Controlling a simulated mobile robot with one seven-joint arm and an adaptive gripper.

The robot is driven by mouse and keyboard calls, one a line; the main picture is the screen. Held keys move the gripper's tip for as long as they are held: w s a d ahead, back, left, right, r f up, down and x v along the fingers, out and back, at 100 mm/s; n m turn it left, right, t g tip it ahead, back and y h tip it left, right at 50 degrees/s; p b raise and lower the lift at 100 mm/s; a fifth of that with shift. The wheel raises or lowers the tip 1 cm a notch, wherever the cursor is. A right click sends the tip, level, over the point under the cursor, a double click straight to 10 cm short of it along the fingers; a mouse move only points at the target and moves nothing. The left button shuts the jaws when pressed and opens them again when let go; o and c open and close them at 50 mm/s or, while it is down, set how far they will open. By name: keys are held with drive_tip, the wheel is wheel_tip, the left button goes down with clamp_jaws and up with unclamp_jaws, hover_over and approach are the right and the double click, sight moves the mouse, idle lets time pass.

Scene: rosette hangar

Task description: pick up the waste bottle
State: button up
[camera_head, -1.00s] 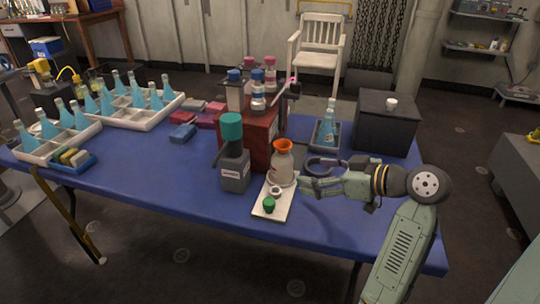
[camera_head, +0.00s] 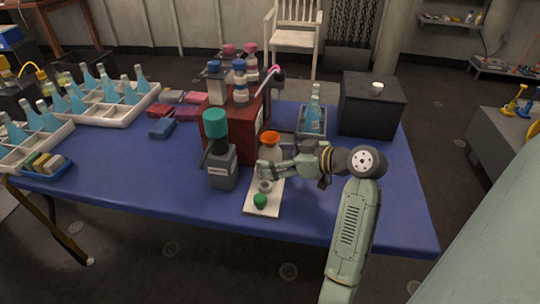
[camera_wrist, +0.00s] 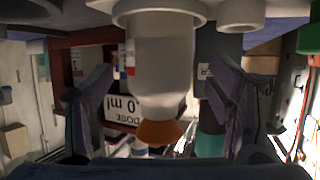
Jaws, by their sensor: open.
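The waste bottle, which I take to be the pale bottle with the orange funnel-like top (camera_head: 270,153), stands upright at the back of a white board (camera_head: 252,209) on the blue table. In the wrist view it hangs upside down in the picture (camera_wrist: 162,65), its orange top lowest. My gripper (camera_head: 266,170) is level with the bottle's lower body, reaching in from the right. Its two dark fingers are apart, one on each side of the bottle in the wrist view. I cannot tell whether either finger touches it. The fingers partly hide the bottle in the head view.
A red rack (camera_head: 224,128) with several bottles is just behind. A green cap (camera_head: 260,200) lies in front. A black box (camera_head: 370,110) and a blue-filled bottle (camera_head: 313,112) stand behind right.

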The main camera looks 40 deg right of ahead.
drive_tip(key=shift+x, duration=1.2)
drive_tip(key=shift+c, duration=0.6)
drive_tip(key=c, duration=1.3)
drive_tip(key=shift+r, duration=0.1)
